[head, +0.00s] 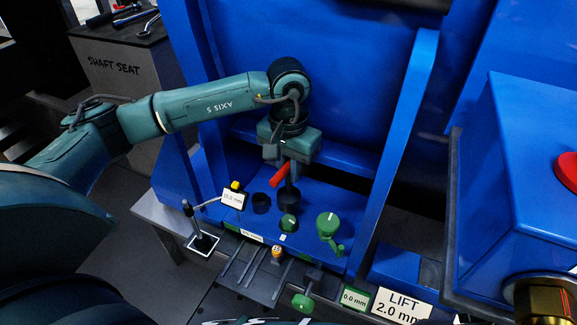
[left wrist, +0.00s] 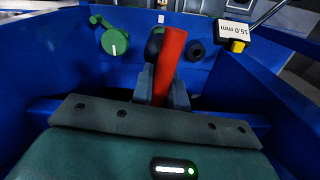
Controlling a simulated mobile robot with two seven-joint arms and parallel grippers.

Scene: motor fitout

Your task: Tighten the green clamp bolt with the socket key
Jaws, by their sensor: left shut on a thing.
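My left gripper (head: 287,168) points down over the blue motor base and is shut on the red handle of the socket key (head: 280,174). The red handle (left wrist: 171,60) also shows between the fingers (left wrist: 163,92) in the left wrist view. A dark cylindrical socket (head: 289,198) is below the gripper, just behind a short green bolt head (head: 289,223) with a white mark. I cannot tell whether the socket touches anything beneath it. A larger green crank knob (head: 328,224) stands to the right; it also shows in the left wrist view (left wrist: 115,42). My right gripper is not in view.
A black ring (head: 261,203) sits left of the socket. A dial gauge reading 15.0 mm (head: 233,200) stands on a post at the left. A green knob (head: 303,303) is at the front, beside 0.0 mm and LIFT 2.0 mm signs (head: 402,306). Blue walls flank the arm.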

